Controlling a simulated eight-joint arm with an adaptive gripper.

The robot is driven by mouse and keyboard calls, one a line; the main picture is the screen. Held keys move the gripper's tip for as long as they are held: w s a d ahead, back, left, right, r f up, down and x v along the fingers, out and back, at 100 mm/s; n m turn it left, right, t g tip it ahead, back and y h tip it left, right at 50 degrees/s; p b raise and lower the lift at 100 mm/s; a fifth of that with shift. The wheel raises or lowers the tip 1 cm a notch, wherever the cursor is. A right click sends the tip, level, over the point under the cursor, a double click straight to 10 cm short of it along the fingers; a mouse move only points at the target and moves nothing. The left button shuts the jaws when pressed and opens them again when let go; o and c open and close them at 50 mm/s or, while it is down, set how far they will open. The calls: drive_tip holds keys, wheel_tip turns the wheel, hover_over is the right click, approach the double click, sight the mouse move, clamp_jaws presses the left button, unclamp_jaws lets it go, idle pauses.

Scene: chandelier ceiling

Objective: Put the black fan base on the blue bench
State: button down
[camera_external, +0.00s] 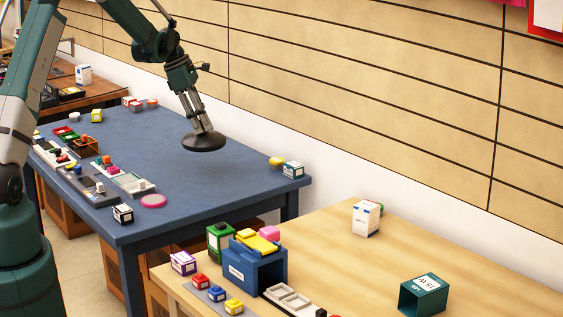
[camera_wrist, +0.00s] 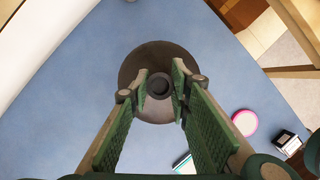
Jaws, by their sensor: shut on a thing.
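The black fan base (camera_external: 204,144) is a round dark disc with a raised centre. My gripper (camera_external: 203,128) is shut on the raised centre and points down at it. In the wrist view the fan base (camera_wrist: 158,54) lies beyond my fingertips (camera_wrist: 159,88), which stand on both sides of its hub. The blue bench (camera_external: 190,205) is beneath the disc in both views. The disc looks about level.
The bench around the disc is clear. A pink disc (camera_external: 153,201) and a small black-and-white box (camera_external: 123,214) are near the front edge. Trays (camera_external: 95,188) with small parts line the left.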

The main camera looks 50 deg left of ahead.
sight(204, 140)
drive_tip(key=shift+f, duration=3.15)
drive_tip(key=shift+f+b, duration=0.4)
drive_tip(key=shift+f, duration=1.45)
drive_tip(key=shift+f, duration=0.15)
drive_tip(key=c, duration=2.1)
unclamp_jaws()
drive_tip(key=shift+c, duration=0.2)
drive_tip(key=v, duration=1.2)
drive_tip(key=shift+p, duration=0.4)
